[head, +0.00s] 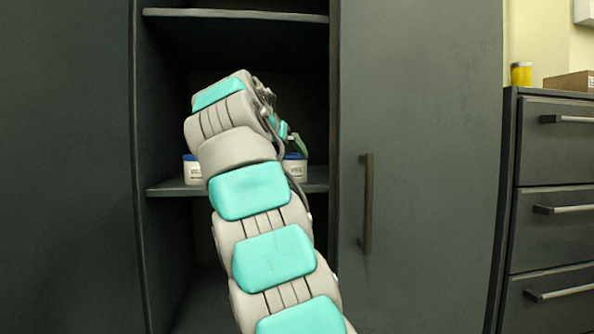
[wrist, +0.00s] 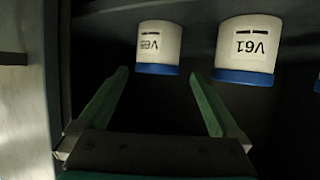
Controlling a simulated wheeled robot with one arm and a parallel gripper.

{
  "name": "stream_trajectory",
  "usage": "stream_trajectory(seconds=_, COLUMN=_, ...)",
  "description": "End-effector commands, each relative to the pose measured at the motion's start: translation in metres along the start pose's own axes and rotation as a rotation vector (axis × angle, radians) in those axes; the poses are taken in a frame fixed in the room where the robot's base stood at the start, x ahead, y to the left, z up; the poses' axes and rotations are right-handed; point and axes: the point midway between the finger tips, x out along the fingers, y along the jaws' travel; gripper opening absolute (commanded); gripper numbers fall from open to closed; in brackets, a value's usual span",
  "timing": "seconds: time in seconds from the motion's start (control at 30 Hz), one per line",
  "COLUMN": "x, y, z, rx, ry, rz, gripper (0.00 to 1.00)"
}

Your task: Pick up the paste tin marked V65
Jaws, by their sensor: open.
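In the wrist view, which shows the tins lid-down, a white tin with a blue lid (wrist: 158,46) has a label that seems to read V65. My gripper (wrist: 158,73) is open, with its green fingers pointing at this tin. The tin appears between the fingertips and just beyond them; I cannot tell the exact gap. In the head view my arm hides most of the gripper, and only a bit of green (head: 301,145) shows near the shelf.
A similar tin marked V61 (wrist: 247,48) stands close beside, near the right finger. Another blue lid (wrist: 317,86) shows at the right edge. In the head view, tins (head: 193,171) stand on the cabinet's middle shelf (head: 168,189), below an upper shelf (head: 235,15). Cabinet panels flank the opening.

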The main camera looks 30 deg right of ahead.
Motion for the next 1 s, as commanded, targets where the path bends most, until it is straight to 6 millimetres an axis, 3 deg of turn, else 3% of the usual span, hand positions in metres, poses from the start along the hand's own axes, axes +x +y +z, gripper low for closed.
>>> stream_trajectory(seconds=0.37, x=0.032, y=0.001, z=0.0, rx=0.004, ry=0.004, rz=-0.001, gripper=1.0)
stream_trajectory(seconds=0.7, x=0.073, y=0.004, z=0.002, rx=0.004, ry=0.003, rz=0.0, gripper=1.0)
stream_trajectory(seconds=0.97, x=0.077, y=0.004, z=0.002, rx=0.004, ry=0.004, rz=-0.001, gripper=1.0)
stream_trajectory(seconds=1.0, x=0.077, y=0.004, z=0.002, rx=0.004, ry=0.004, rz=-0.001, gripper=0.97)
